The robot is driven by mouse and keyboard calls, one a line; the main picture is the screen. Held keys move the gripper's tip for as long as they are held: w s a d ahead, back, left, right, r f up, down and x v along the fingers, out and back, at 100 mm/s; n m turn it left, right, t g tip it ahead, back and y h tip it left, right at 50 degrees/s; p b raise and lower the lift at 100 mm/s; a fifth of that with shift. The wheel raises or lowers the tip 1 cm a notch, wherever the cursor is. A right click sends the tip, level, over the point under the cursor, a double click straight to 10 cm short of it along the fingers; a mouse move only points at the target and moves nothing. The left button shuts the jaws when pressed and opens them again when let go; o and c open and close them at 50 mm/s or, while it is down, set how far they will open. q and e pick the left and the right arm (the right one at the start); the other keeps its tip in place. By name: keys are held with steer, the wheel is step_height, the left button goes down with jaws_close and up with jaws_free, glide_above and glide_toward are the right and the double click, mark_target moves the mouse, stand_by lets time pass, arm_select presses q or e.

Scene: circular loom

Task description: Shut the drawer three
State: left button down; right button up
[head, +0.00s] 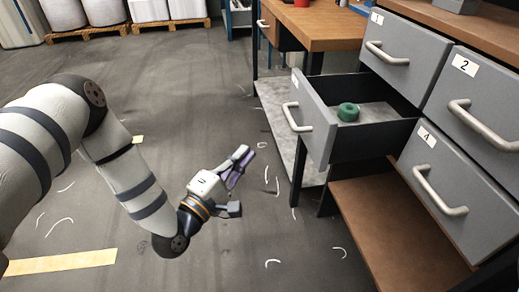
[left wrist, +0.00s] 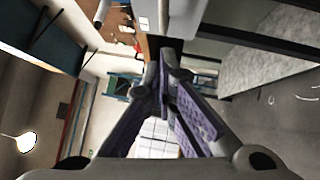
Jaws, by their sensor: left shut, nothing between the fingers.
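The open drawer (head: 322,128) stands pulled out of the cabinet, below drawer 1 and left of drawer 4. Its label is seen too edge-on to read; the other drawers in view read 1, 2 and 4. It has a curved metal handle (head: 294,117) on its grey front, and a green ring-shaped roll (head: 348,112) lies inside. My left gripper (head: 243,165) is shut and empty, left of and lower in the picture than the handle, apart from it. Its purple-padded fingers meet in the left wrist view (left wrist: 162,88). My right gripper is not in view.
Drawer 1 (head: 398,48), drawer 2 (head: 482,105) and drawer 4 (head: 458,195) are closed. A brown shelf (head: 385,235) lies below. A wooden-topped bench (head: 318,25) with a grey lower shelf (head: 275,105) stands behind. Grey floor around my left gripper is open, with pale curved scraps.

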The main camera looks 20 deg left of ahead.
arm_select(q)
glide_toward(287, 117)
steer(key=w+a, duration=0.2)
steer(key=w+d, duration=0.2)
steer(key=shift+w+d+r, duration=0.15)
steer(key=shift+d+r, duration=0.2)
steer(key=shift+d, duration=0.1)
